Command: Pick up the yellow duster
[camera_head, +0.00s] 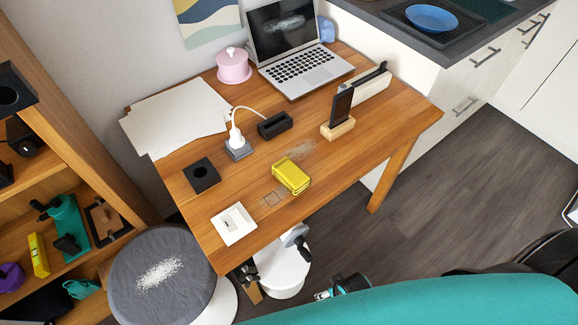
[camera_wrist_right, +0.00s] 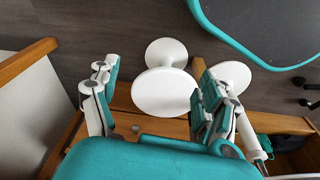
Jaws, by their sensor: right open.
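The yellow duster (camera_head: 290,174), a folded block-like cloth, lies on the wooden table near its front edge in the head view. The duster is not in the right wrist view. I do not make out my left gripper.
The table (camera_head: 330,165) also holds a white switch plate (camera_head: 233,224), a black square block (camera_head: 201,175), a phone stand (camera_head: 338,130) and a laptop (camera_head: 303,77). A grey stool (camera_head: 150,295) stands at the left. White stools (camera_wrist_right: 165,92) show below the right gripper.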

